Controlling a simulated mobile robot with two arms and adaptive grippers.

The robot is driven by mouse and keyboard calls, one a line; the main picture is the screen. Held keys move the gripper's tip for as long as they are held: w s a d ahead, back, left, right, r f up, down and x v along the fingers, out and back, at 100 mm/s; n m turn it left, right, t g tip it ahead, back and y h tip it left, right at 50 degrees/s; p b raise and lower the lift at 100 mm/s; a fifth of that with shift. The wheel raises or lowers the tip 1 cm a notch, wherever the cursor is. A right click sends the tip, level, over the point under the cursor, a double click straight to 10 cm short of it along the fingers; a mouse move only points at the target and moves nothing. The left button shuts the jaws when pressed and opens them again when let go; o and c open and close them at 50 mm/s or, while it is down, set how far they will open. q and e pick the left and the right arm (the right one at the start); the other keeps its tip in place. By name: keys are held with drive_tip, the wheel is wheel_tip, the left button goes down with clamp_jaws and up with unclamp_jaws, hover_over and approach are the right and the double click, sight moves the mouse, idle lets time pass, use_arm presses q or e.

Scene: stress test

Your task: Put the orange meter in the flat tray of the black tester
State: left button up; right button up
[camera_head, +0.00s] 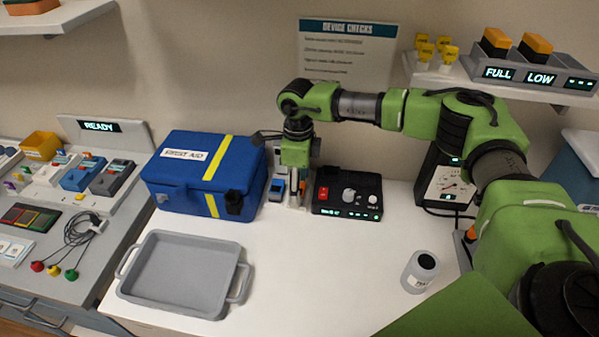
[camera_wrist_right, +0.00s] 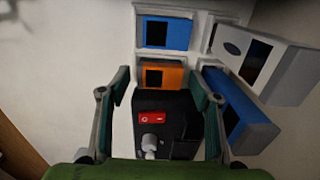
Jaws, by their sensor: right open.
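The orange meter (camera_wrist_right: 161,75) has a dark screen and shows in the right wrist view between my open fingertips, beyond the black tester's edge. I cannot tell whether the fingers touch it. The black tester (camera_wrist_right: 173,102) has a red switch and a pale knob. In the head view the tester (camera_head: 347,208) stands on the white table, right of my right gripper (camera_head: 298,196). This gripper points down between the tester and the blue bag and hides the orange meter there. I cannot make out the tester's flat tray. My left gripper is out of view.
Blue meters (camera_wrist_right: 166,34) (camera_wrist_right: 238,112) and a grey-white meter (camera_wrist_right: 270,62) crowd around the orange one. The blue first-aid bag (camera_head: 185,172) is left of my gripper. A grey tray (camera_head: 180,275), a dial gauge (camera_head: 447,186) and a small jar (camera_head: 420,272) share the table; its front middle is clear.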

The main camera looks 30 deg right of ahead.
sight(301, 189)
drive_tip(key=shift+w+r+b, duration=0.1)
drive_tip(key=shift+r+b, duration=0.2)
drive_tip(key=shift+r, duration=0.1)
drive_tip(key=r, duration=0.1)
drive_tip(key=r+b, duration=0.1)
drive_tip(key=r, duration=0.1)
drive_tip(key=shift+s+d+r+b, duration=0.1)
drive_tip(key=shift+s+d+b, duration=0.2)
drive_tip(key=shift+b, duration=0.1)
wheel_tip(301, 189, up, 10)
drive_tip(key=b, duration=0.1)
drive_tip(key=shift+s, duration=0.3)
